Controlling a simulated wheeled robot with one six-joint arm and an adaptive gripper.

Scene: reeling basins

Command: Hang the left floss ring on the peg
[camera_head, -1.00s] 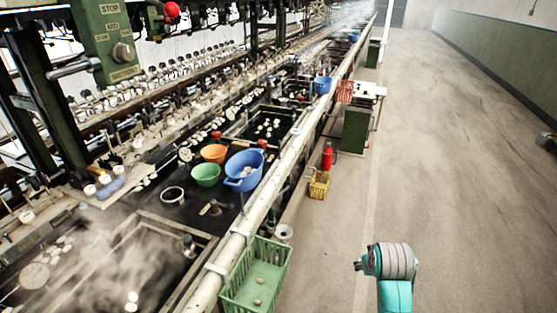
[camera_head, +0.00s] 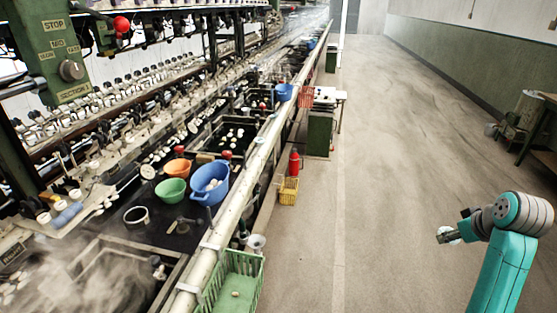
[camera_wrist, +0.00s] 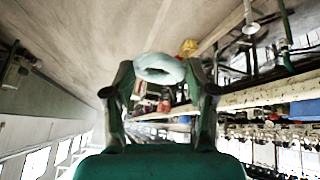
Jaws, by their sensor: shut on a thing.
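My gripper (camera_head: 446,237) is out over the open floor at the right in the head view, well away from the machine. In the wrist view my gripper (camera_wrist: 161,82) has its two fingers closed on the sides of a pale, whitish floss ring (camera_wrist: 160,59), with its hole partly visible. The floss ring shows only as a small white patch (camera_head: 453,237) at the fingertips in the head view. I cannot make out a peg for certain in either view.
A long pale pipe (camera_head: 210,258) edges the basins at left. A blue basin (camera_head: 212,181), a green bowl (camera_head: 171,190) and an orange bowl (camera_head: 177,167) stand beyond it.

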